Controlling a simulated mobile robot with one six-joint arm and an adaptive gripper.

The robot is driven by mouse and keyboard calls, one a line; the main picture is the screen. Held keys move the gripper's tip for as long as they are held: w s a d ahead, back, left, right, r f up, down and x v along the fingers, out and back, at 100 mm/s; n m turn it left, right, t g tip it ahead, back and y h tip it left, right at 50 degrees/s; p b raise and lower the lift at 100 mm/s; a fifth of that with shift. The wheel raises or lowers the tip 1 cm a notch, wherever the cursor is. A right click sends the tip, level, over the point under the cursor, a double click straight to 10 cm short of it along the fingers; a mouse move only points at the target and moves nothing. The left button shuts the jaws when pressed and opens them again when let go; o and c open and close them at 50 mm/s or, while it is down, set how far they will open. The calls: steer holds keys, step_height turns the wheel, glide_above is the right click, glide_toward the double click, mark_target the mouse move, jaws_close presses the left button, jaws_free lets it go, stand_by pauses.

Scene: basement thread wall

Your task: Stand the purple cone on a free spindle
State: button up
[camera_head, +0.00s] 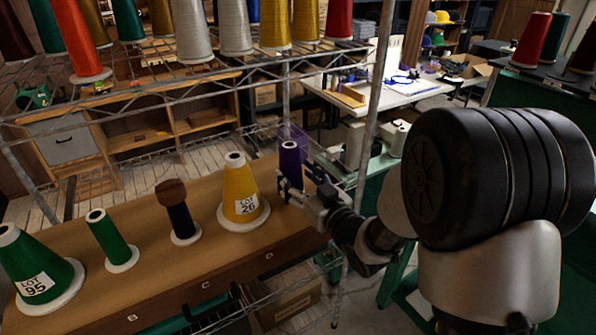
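The purple cone (290,162) stands upright at the right end of the wooden board (150,268), right of the yellow cone. Its base is hidden behind my gripper. My gripper (291,190) reaches in from the right, with a finger against or just in front of the cone's lower part. The far finger is not clear, so I cannot tell whether it grips the cone. A see-through purple box (296,136) shows around and above the cone's top. No bare spindle is clearly visible, and I cannot see whether one is under the purple cone.
On the board stand a yellow cone (240,190) marked LOT 26, a dark blue cone (181,222) with a brown piece on top, a small green cone (110,238) and a larger green cone (38,270) marked LOT 95. A wire shelf (130,88) with several cones hangs above. A metal post (377,85) rises nearby.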

steer(key=shift+o, duration=0.4)
steer(key=shift+s+d+r, duration=0.1)
steer(key=shift+s+r, duration=0.1)
steer(key=shift+r, duration=0.1)
steer(key=v, duration=0.7)
steer(key=shift+d, duration=0.1)
steer(key=shift+w+d+h, duration=0.15)
steer(key=shift+d+h, duration=0.15)
steer(key=s+d+r+m+g+h, duration=0.1)
steer(key=s+d+m+g+h, duration=0.1)
steer(key=s+d+h, duration=0.3)
steer(key=s+d+r+m+g+h, duration=0.1)
steer(key=s+d+m+g+h, duration=0.1)
steer(key=d+h, duration=0.35)
steer(key=s+d+m+g, duration=0.1)
steer(key=s+g, duration=0.2)
steer(key=s, duration=0.8)
steer(key=s+d+m+g+y, duration=0.1)
steer(key=s+g, duration=0.2)
steer(key=s, duration=0.8)
steer(key=shift+f+m, duration=0.4)
steer(key=shift+a, duration=0.1)
